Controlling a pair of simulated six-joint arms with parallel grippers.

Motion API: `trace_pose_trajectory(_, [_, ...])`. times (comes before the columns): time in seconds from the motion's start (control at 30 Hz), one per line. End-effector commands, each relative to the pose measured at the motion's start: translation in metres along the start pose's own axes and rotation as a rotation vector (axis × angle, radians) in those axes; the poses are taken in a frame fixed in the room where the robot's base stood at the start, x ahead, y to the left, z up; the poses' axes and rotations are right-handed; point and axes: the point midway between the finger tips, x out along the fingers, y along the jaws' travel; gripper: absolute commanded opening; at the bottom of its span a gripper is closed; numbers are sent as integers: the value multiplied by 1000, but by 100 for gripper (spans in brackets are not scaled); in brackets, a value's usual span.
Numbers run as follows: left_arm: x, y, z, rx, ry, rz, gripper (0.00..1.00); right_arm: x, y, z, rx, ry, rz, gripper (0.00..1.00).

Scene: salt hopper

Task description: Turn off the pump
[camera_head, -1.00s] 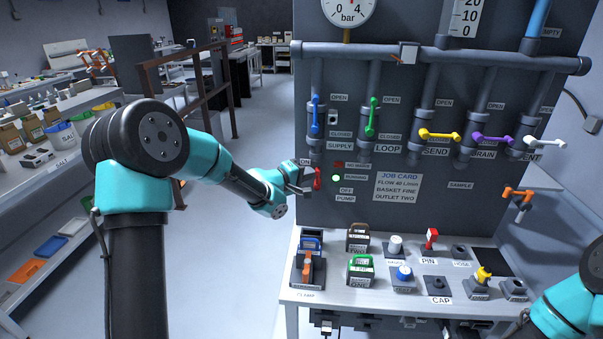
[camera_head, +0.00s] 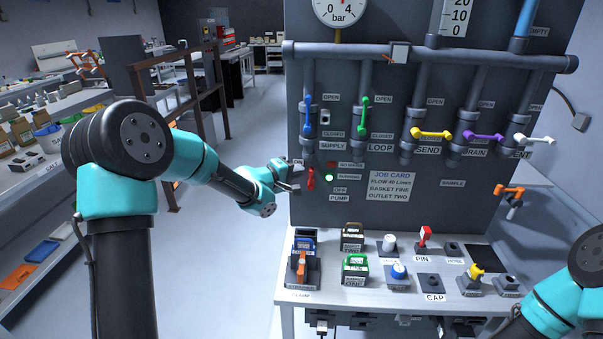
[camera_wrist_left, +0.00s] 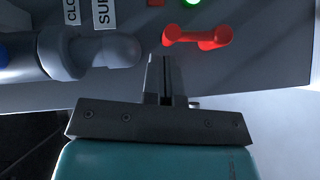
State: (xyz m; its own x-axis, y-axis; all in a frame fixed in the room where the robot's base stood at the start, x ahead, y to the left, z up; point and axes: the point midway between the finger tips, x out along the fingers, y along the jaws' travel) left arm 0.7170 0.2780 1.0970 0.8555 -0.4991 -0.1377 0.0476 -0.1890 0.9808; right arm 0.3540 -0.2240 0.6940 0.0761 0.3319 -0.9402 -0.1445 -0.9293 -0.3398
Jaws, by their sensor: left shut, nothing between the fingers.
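The red pump handle (camera_head: 311,178) is on the dark panel, upright beside the lit green RUNNING lamp (camera_head: 329,178). The OFF and PUMP labels (camera_head: 340,194) are to its lower right. In the left wrist view the red handle (camera_wrist_left: 198,38) lies across the picture, just beyond and right of the fingertips. The lamp (camera_wrist_left: 193,1) glows at the top edge. My left gripper (camera_head: 294,179) is shut and empty, left of the handle and apart from it. Its shut fingers (camera_wrist_left: 163,62) point toward the panel in the wrist view. My right gripper is out of view; only part of that arm shows.
The blue supply valve handle (camera_head: 308,113) and green loop valve handle (camera_head: 364,114) are above on pipes. A grey pipe end (camera_wrist_left: 120,50) is close to the left fingers. The bench (camera_head: 455,300) below holds several small parts. The floor left of the panel is clear.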

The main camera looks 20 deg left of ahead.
Motion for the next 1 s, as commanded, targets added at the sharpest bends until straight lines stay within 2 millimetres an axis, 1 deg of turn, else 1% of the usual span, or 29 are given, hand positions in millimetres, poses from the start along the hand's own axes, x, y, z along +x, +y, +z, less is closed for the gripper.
trace_pose_trajectory(0.1, [-13, 1, -14, 1, 0, 0, 0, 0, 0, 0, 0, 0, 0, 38])
trace_pose_trajectory(0.4, [-72, 4, -13, 0, -1, -1, 0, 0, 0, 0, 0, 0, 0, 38])
trace_pose_trajectory(0.5, [-89, 5, -13, 0, -1, 0, 0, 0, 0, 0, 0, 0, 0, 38])
trace_pose_trajectory(0.6, [-101, 5, -12, 1, -3, 0, 0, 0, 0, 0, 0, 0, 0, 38])
trace_pose_trajectory(0.77, [-111, 6, -12, 1, -3, 0, 0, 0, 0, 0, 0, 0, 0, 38])
trace_pose_trajectory(1.0, [-111, 6, -12, 0, -4, 0, 0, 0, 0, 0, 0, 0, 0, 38])
